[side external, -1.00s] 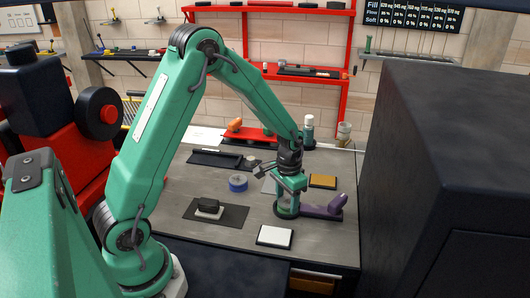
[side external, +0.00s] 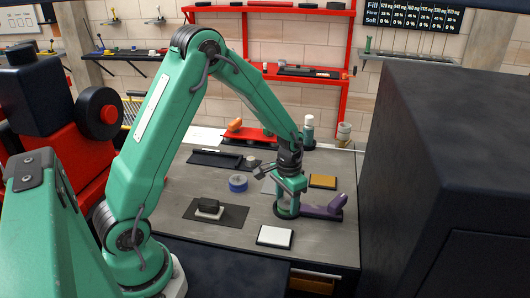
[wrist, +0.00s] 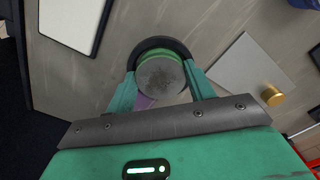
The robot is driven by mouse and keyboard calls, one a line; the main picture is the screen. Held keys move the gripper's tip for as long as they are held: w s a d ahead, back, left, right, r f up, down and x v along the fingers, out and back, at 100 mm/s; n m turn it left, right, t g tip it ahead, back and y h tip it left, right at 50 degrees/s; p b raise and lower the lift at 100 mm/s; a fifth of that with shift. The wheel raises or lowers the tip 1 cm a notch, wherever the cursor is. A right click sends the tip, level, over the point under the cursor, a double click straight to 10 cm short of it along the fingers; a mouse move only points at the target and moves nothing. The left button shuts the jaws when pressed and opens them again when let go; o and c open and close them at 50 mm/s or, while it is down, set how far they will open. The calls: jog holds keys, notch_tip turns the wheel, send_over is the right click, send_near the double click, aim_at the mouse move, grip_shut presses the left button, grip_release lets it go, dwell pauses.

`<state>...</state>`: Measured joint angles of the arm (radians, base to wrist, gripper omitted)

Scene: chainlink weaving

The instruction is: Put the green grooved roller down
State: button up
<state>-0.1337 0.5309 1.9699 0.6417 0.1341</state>
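The green grooved roller (side external: 286,209) stands upright under my gripper (side external: 290,188), low over the grey tabletop. In the wrist view the roller (wrist: 161,76) shows a round grey end with a green rim, between the two teal fingers of my gripper (wrist: 160,68). The fingers appear to touch it on both sides. A dark ring (wrist: 158,43) shows around its far edge; whether the roller rests in it I cannot tell. A purple piece (side external: 324,208) lies just right of the roller, and part of it shows between the fingers in the wrist view.
A white pad (side external: 274,237) lies in front. A dark mat (side external: 228,214) with a black-and-white block (side external: 208,207) and a blue ring (side external: 238,183) lie left. A yellow-brown pad (side external: 322,181) lies behind. A large dark cabinet (side external: 455,170) stands right.

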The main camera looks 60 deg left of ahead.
aim_at(287, 202)
jog(key=shift+o, duration=1.2)
jog(key=shift+s+f, duration=0.1)
jog(key=shift+f, duration=0.5)
jog(key=shift+r, duration=0.15)
jog(key=shift+o, duration=0.3)
jog(key=shift+r, duration=0.6)
notch_tip(287, 202, up, 12)
jog(key=shift+r, duration=0.1)
